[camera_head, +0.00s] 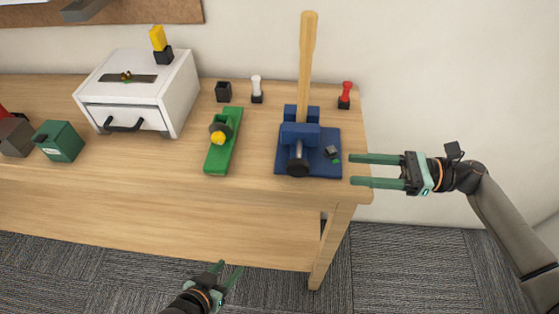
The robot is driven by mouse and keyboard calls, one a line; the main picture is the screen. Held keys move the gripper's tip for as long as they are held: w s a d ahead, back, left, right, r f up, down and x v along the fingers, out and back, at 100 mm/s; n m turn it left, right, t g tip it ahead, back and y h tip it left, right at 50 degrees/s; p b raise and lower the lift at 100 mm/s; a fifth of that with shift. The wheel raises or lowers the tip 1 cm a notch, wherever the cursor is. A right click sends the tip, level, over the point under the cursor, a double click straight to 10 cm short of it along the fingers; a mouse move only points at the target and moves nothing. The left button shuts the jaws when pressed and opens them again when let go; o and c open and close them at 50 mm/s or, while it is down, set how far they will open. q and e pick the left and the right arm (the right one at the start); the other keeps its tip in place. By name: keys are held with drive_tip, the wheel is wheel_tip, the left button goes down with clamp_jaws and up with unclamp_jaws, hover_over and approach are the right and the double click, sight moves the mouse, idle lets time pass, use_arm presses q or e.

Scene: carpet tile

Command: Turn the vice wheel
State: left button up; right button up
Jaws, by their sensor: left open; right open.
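A blue vice (299,133) stands on a blue base plate (324,165) near the right end of the wooden table. A wooden shaft (308,55) stands upright in its jaws. A dark round wheel or knob (298,167) sits at the vice's front, on a grey screw. My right gripper (352,171) is open and empty, just right of the base plate, its fingers pointing left towards the vice. My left gripper (231,268) is open and empty, low in front of the table and apart from the vice.
A green fixture (229,152) with a yellow knob stands left of the vice. A white drawer box (178,85), a dark green box (60,141), and small red (346,91) and white (256,85) pieces are also on the table (253,177). Its right edge lies under my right gripper.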

sight(309, 166)
drive_tip(key=a+p, duration=0.1)
drive_tip(key=a, duration=1.1)
drive_tip(key=shift+a, duration=0.35)
clamp_jaws()
